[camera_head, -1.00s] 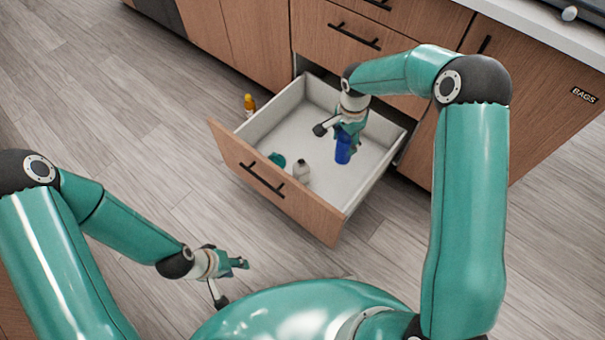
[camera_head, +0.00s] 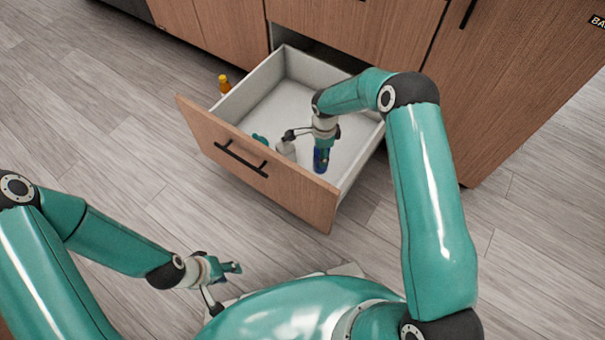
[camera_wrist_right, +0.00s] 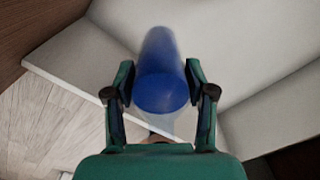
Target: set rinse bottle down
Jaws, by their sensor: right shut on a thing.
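The blue bottle (camera_head: 321,160) is in my right gripper (camera_head: 322,149), inside the open drawer near its front right part. In the right wrist view the blue bottle (camera_wrist_right: 161,75) sits between the two fingers of the right gripper (camera_wrist_right: 160,85), with a clear part below the blue. I cannot tell whether its base touches the drawer floor. My left gripper (camera_head: 228,269) is empty, out over the floor in front of the drawer, with its fingers apart.
The open drawer (camera_head: 240,165) has a wooden front with a black handle. A whitish bottle (camera_head: 287,150) and a teal item (camera_head: 259,138) stand in it, left of the blue bottle. An orange bottle (camera_head: 224,84) stands on the floor beside the drawer. The drawer's back is clear.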

